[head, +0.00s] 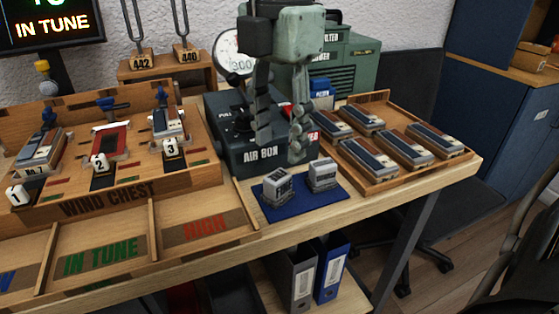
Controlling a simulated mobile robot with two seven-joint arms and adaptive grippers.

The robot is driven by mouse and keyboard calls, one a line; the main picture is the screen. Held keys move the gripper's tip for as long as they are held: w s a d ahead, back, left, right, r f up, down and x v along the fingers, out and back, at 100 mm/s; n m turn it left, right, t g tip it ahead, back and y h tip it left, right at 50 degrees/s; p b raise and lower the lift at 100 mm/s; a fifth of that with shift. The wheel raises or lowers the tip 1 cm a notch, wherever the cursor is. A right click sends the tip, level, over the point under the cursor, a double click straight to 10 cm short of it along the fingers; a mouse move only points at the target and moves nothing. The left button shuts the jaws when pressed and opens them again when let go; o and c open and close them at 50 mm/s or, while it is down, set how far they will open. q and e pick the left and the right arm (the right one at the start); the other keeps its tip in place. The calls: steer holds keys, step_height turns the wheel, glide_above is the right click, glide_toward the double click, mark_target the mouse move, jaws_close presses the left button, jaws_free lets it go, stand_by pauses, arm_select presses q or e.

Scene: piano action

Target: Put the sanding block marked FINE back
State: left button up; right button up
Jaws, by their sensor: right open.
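Two small grey blocks stand on a blue mat (304,207) near the front edge of the bench. The left block (277,189) and the right block (322,176) have pale tops and dark markings. The markings are too small to read, so I cannot tell which one is marked FINE. My right gripper (281,142) points down above and behind the mat, in front of the air box. Its fingers are spread and nothing is between them. It appears apart from both blocks. My left gripper is out of view.
A wooden tray (462,153) with several blue-topped reed pieces is on the right. The wind chest (110,200) with numbered stations is on the left, with marked bins (154,262) in front. The bench edge is close to the mat.

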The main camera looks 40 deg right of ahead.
mark_target(280, 174)
steer(key=shift+r, duration=2.65)
